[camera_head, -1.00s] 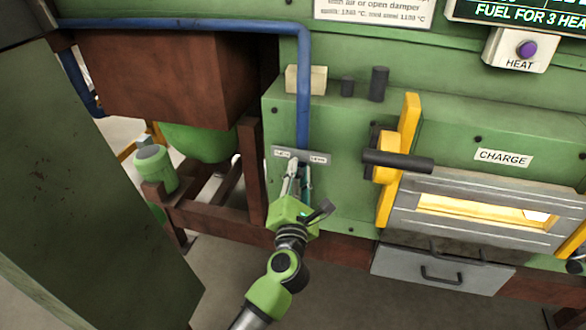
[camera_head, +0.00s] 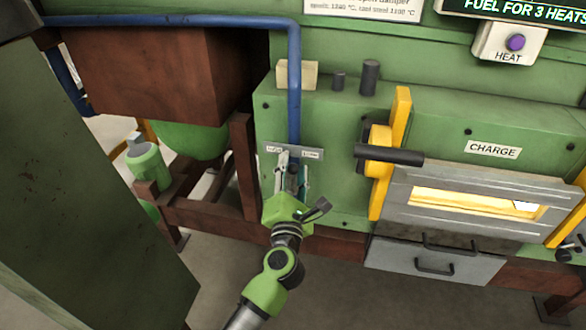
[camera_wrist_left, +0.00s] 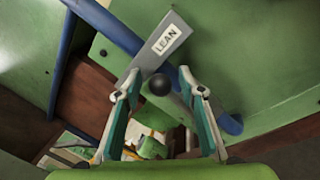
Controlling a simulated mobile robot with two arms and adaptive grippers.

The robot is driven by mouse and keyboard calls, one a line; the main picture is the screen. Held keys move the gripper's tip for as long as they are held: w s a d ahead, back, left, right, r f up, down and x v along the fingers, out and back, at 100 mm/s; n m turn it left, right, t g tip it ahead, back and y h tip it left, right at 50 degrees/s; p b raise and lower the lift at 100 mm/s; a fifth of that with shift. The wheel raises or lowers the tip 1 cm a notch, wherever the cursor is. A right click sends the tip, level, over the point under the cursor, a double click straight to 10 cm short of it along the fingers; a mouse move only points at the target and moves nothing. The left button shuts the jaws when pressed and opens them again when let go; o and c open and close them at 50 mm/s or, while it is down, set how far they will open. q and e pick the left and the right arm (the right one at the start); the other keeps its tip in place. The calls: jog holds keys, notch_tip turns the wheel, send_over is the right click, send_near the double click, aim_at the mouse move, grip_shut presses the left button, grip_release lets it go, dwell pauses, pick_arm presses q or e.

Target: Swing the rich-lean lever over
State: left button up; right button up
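In the head view the gripper hides most of the lever. My right gripper is not in view.
A yellow bracket with a black handle (camera_head: 390,156) sticks out right of the lever. Further right are the glowing charge opening (camera_head: 470,204) and a grey drawer (camera_head: 433,262). A blue pipe (camera_head: 294,85) runs down above the plate. A brown frame (camera_head: 243,175) stands left.

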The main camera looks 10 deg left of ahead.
pick_arm(q)
jog(key=shift+s, duration=0.2)
jog(key=s+d+f, duration=0.1)
jog(key=s, duration=1)
jog(key=shift+s+d+f, duration=0.2)
jog(key=shift+s+d, duration=0.05)
jog(key=shift+c, duration=0.3)
